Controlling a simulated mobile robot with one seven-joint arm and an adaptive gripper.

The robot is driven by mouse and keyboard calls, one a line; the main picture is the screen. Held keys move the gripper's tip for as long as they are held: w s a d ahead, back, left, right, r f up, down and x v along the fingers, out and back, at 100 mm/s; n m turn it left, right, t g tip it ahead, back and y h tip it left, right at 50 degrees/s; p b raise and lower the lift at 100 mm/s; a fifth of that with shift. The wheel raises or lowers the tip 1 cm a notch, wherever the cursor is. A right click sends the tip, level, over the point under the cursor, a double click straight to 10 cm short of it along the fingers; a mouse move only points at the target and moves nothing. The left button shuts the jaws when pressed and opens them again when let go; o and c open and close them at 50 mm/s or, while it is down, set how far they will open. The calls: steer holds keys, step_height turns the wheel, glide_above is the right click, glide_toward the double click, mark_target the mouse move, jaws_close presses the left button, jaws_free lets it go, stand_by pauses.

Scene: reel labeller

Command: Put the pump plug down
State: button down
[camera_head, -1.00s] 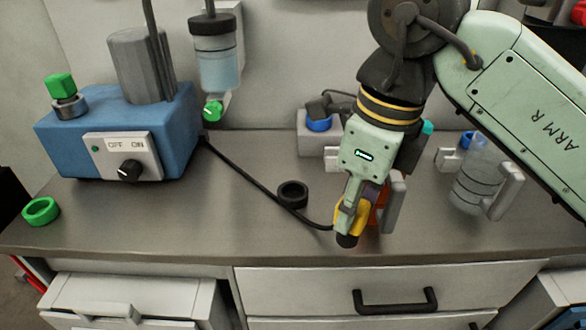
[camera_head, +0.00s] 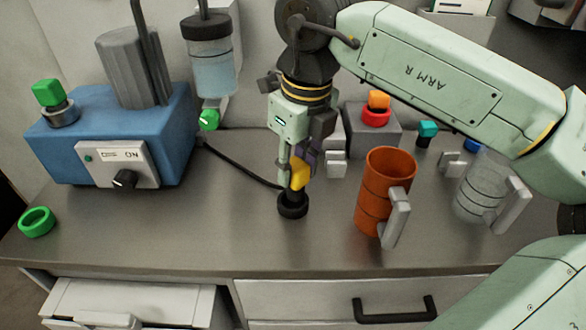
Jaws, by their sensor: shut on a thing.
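The pump plug (camera_head: 300,174) has a yellow body and a dark lower end, and a black cable runs from it to the blue pump (camera_head: 110,140). My gripper (camera_head: 292,172) points down, shut on the plug, and holds it upright. A black ring (camera_head: 292,210) on the counter is directly under the plug. The plug's lower end meets the ring in the picture; I cannot tell whether it is inside it or just above. My fingers hide part of the plug.
An orange mug (camera_head: 384,190) stands close to the right of the gripper, with a clear grey mug (camera_head: 478,190) further right. A grey block with a red ring and an orange piece (camera_head: 378,100) is behind. A green ring (camera_head: 37,221) lies at left.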

mark_target(293, 176)
steer(key=shift+w+a+f, duration=0.15)
steer(key=shift+w+a, duration=0.05)
steer(key=shift+w, duration=0.2)
step_height(293, 176, down, 3)
steer(key=shift+p, duration=0.6)
steer(key=shift+f+b, duration=0.35)
steer(key=shift+f, duration=0.1)
steer(key=c, duration=1.2)
jaws_free()
steer(key=shift+r, duration=0.1)
steer(key=shift+r, duration=0.1)
steer(key=shift+r+p, duration=0.3)
steer(key=shift+p, duration=0.25)
steer(key=shift+d+r+b, duration=0.1)
steer(key=shift+r+b, duration=0.3)
steer(key=shift+b, duration=0.05)
steer(key=r, duration=0.3)
steer(key=r+b, duration=0.1)
steer(key=r, duration=0.3)
steer(key=s+r, duration=0.1)
steer(key=r, duration=0.2)
steer(key=shift+d+r+b, duration=0.3)
steer(key=shift+d+r, duration=0.1)
